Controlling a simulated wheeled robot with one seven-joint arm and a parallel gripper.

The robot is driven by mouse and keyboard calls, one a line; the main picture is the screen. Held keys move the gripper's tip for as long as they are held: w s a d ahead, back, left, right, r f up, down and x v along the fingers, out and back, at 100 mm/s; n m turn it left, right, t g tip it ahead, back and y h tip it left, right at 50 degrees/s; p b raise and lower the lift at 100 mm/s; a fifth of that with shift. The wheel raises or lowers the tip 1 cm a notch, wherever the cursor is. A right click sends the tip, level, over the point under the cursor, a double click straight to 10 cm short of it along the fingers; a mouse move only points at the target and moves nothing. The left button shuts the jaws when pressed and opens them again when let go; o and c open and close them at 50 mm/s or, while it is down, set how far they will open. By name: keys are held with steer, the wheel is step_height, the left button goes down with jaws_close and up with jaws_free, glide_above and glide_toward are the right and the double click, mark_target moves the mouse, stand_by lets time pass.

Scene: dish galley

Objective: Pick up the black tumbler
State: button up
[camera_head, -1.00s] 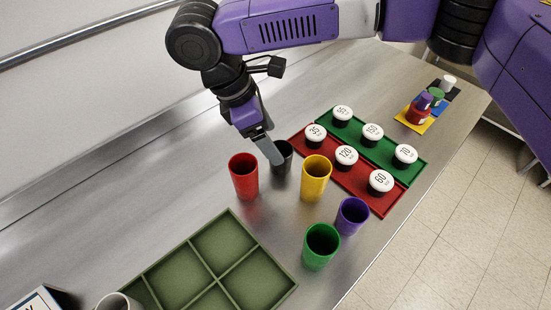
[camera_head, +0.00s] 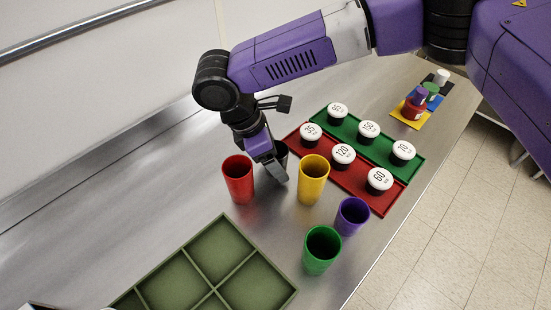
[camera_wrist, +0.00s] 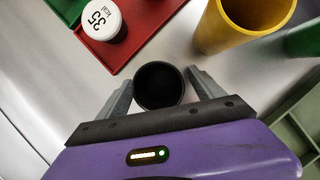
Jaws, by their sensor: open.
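The black tumbler (camera_wrist: 159,85) stands upright, mouth up, between the two open fingers of my gripper (camera_wrist: 160,95) in the wrist view. The left finger is close beside its wall; a small gap shows at the right finger. In the head view my gripper (camera_head: 278,172) points down and hides most of the black tumbler (camera_head: 281,149), whose rim shows behind the fingers. The red tumbler (camera_head: 238,180) stands to its left and the yellow tumbler (camera_head: 313,182) to its right.
The purple tumbler (camera_head: 352,217) and green tumbler (camera_head: 321,250) stand nearer the front edge. Red (camera_head: 383,207) and green (camera_head: 414,172) trays hold labelled white-topped jars. An olive divided tray (camera_head: 228,217) lies at front left. Stacked coloured items (camera_head: 415,107) stand at far right.

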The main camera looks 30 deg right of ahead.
steer(key=c, duration=1.4)
steer(key=shift+c, duration=0.2)
